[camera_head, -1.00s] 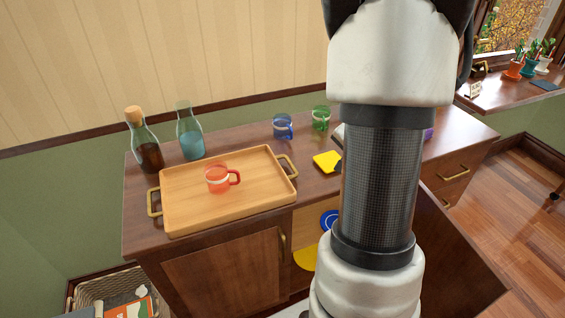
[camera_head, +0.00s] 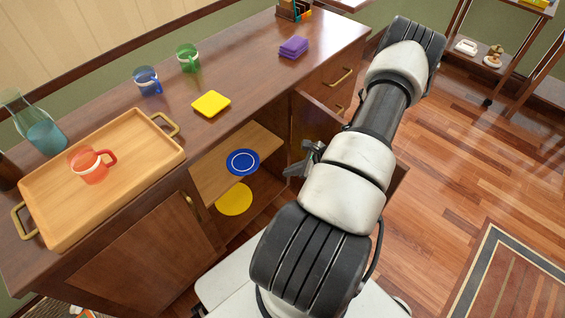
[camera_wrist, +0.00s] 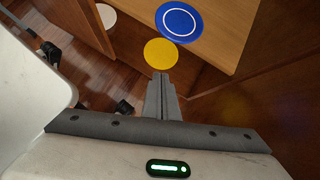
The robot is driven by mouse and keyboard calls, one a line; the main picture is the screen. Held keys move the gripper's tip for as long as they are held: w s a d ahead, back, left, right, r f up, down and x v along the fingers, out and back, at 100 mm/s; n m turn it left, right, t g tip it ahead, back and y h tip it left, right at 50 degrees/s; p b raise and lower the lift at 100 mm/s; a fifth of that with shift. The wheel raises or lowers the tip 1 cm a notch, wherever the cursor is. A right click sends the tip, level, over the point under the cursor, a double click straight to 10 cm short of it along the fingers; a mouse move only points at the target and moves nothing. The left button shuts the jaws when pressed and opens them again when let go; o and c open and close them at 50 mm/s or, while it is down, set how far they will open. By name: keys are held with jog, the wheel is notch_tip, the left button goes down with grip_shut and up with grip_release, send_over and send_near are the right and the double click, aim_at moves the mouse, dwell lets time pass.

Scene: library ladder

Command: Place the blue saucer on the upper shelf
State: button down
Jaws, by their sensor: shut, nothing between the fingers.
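The blue saucer (camera_head: 243,162), with a white ring, lies flat on the light wooden upper shelf (camera_head: 212,184) inside the open cabinet, near the shelf's front edge. It also shows in the wrist view (camera_wrist: 181,21), where the shelf (camera_wrist: 228,42) is around it. My gripper (camera_head: 294,170) is in front of the cabinet opening, to the right of the saucer and apart from it. In the wrist view its fingers (camera_wrist: 161,80) are shut together and empty, pointing towards the shelf.
A yellow disc (camera_head: 235,200) lies lower in the cabinet. A white disc (camera_wrist: 107,16) shows in the wrist view. An open cabinet door (camera_head: 316,130) stands beside my arm. The cabinet top holds a tray (camera_head: 150,178) with a red mug (camera_head: 90,166).

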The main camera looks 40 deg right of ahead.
jog(key=m+t, duration=0.1)
jog(key=m, duration=0.1)
jog(key=b, duration=0.3)
send_near(243, 165)
jog(key=shift+n, duration=0.3)
jog(key=shift+s+d+f, duration=0.15)
jog(key=shift+s+f, duration=0.15)
jog(key=shift+f, duration=0.6)
jog(key=shift+s+d+f, duration=0.1)
jog(key=shift+s+f, duration=0.15)
jog(key=shift+f, duration=0.6)
jog(key=shift+s+d+f, duration=0.15)
jog(key=shift+s+f, duration=0.15)
jog(key=shift+f, duration=0.6)
jog(key=w+a, duration=0.1)
jog(key=w, duration=0.1)
jog(key=w+a, duration=0.1)
jog(key=w, duration=0.1)
jog(key=w+a, duration=0.1)
jog(key=w, duration=0.1)
jog(key=shift+w+b, duration=0.25)
jog(key=shift+b, duration=0.1)
jog(key=shift+s+d, duration=0.1)
